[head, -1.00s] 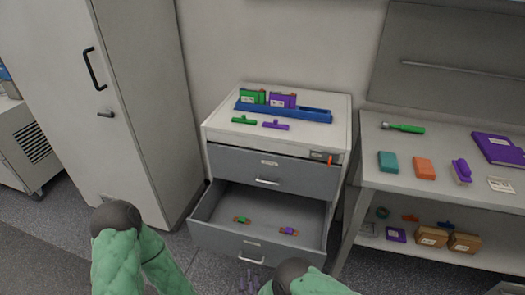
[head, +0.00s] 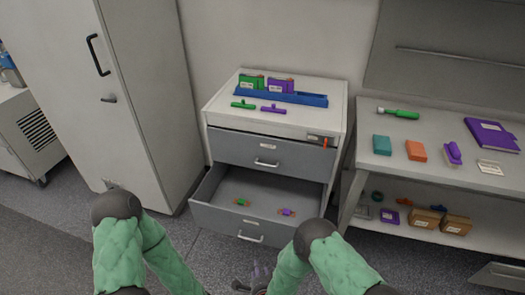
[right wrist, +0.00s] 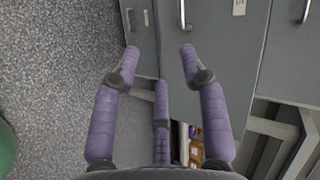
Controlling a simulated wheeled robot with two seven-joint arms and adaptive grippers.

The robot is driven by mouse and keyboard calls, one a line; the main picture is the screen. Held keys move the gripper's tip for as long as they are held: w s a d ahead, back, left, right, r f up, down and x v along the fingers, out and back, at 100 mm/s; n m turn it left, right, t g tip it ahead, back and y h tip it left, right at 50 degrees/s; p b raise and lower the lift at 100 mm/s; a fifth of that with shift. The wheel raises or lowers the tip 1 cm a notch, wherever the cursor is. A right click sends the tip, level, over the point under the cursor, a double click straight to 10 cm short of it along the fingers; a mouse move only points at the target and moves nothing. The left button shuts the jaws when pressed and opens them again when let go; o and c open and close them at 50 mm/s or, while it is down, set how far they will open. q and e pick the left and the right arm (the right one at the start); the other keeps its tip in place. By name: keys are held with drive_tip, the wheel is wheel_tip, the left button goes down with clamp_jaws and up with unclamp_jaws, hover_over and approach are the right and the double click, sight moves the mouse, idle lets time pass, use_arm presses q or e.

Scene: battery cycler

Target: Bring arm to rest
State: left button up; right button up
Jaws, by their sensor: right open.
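My right arm, with its green sleeve (head: 338,262), is bent at the lower middle of the head view. My right gripper (head: 252,279) shows low in front of the open drawer (head: 243,222), partly cut off by the frame edge. In the right wrist view the right gripper's purple fingers (right wrist: 159,55) are spread apart with nothing between them. They point toward grey drawer fronts. My left arm (head: 122,240) is bent at the lower left.
The lower drawer stands open, with a green piece (head: 241,202) and a purple piece (head: 286,212) inside. A blue rack (head: 310,100) with green and purple blocks stands on top. A tall cabinet (head: 150,90) is left; a bench with a shelf (head: 370,180) is right.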

drive_tip(key=s+d+n+g+y, duration=0.1)
drive_tip(key=s+d+n+g, duration=0.4)
drive_tip(key=s, duration=0.3)
drive_tip(key=s+d+n+g+y+p, duration=0.1)
drive_tip(key=s+d+n+g, duration=0.5)
drive_tip(key=s, duration=0.3)
drive_tip(key=shift+f, duration=0.3)
